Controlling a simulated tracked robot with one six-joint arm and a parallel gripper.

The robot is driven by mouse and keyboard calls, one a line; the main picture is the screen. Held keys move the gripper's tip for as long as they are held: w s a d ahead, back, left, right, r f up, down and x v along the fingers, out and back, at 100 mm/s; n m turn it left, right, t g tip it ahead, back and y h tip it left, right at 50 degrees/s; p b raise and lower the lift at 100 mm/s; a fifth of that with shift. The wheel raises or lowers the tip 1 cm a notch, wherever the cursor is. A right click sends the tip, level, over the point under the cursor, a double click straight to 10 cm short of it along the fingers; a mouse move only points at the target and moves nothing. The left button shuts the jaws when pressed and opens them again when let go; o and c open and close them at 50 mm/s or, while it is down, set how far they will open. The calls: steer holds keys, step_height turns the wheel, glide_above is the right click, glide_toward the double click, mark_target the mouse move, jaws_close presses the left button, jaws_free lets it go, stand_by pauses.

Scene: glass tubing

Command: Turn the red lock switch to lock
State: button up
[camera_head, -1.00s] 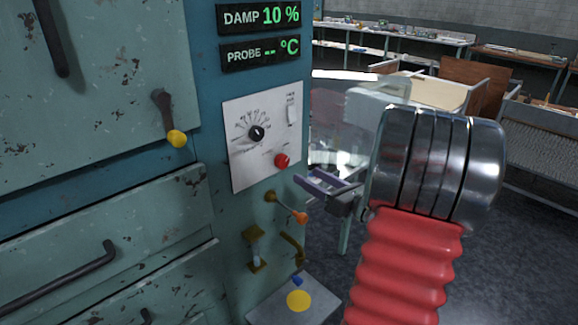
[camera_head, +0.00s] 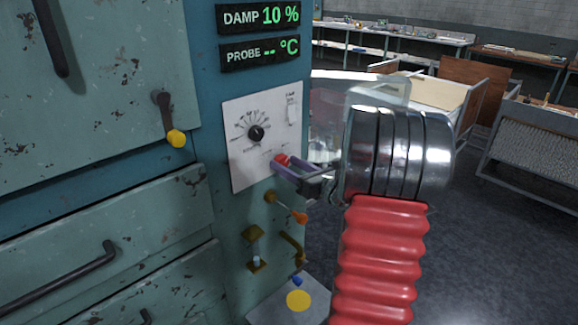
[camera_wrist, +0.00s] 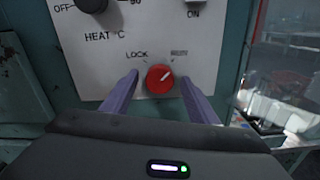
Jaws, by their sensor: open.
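The red lock switch (camera_wrist: 160,79) is a round knob low on a white control panel (camera_wrist: 100,65). In the wrist view its pale pointer mark points up and to the right, away from the printed word LOCK at its upper left. My gripper (camera_wrist: 158,85) is open, with one purple finger on each side of the knob. Whether the fingers touch it cannot be told. In the head view my gripper (camera_head: 298,170) is at the panel's lower right, and the red knob (camera_head: 281,159) shows partly behind the fingers.
A black heat dial (camera_head: 256,133) sits above the knob, with a white switch (camera_head: 292,112) at the panel's upper right. An orange-tipped lever (camera_head: 299,217) sticks out just below my gripper. A yellow-knobbed handle (camera_head: 176,138) is to the left.

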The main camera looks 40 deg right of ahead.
steer(key=shift+c, duration=0.4)
steer(key=c, duration=1)
steer(key=shift+o, duration=0.2)
steer(key=shift+n, duration=0.5)
steer(key=n, duration=1.2)
steer(key=shift+a+n, duration=0.1)
steer(key=shift+n, duration=0.2)
steer(key=shift+a+f+n, duration=0.1)
steer(key=shift+f+n, duration=0.05)
steer(key=shift+n, duration=2.15)
